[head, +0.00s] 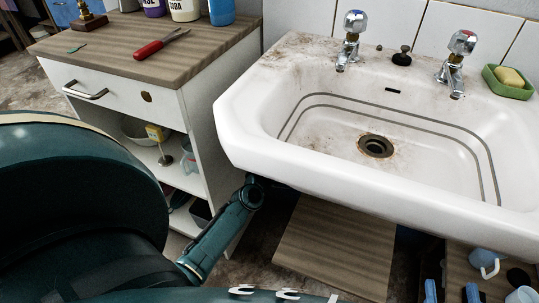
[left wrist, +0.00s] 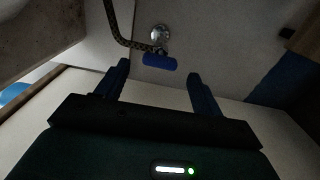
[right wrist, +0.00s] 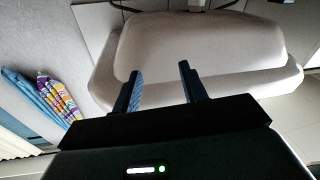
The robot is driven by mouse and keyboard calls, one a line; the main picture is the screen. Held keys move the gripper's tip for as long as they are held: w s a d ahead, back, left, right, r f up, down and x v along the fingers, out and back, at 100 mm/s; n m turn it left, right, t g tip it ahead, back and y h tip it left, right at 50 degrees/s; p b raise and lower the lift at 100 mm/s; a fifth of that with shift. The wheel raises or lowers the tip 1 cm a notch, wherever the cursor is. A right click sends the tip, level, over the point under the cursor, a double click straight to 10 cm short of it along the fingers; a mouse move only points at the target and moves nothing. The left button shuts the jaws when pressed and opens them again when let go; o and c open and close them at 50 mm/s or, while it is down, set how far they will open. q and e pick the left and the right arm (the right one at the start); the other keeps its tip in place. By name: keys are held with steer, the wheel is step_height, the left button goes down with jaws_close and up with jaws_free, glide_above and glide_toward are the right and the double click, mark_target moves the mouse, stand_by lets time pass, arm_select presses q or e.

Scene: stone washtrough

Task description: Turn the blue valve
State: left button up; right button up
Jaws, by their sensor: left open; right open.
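The blue valve (left wrist: 160,63) shows in the left wrist view as a short blue handle below a round chrome fitting, with a dark braided hose beside it. My left gripper (left wrist: 158,70) is open, its fingers on either side of the handle in the picture; I cannot tell how far beyond the tips it lies. In the head view the left gripper and valve are hidden under the white sink (head: 240,135). My right gripper (head: 451,287) is open and empty at the bottom right of the head view; it also shows in the right wrist view (right wrist: 159,68).
A cabinet (head: 120,100) with red-handled pliers (head: 155,47) on top stands left of the sink. Chrome taps with a blue (head: 355,20) and a red cap (head: 462,42) stand on the sink, near a green soap dish (head: 507,88).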

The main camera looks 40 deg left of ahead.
arm_select(q)
steer(key=v, duration=0.8)
steer(key=shift+p, duration=0.35)
steer(key=shift+s, duration=0.1)
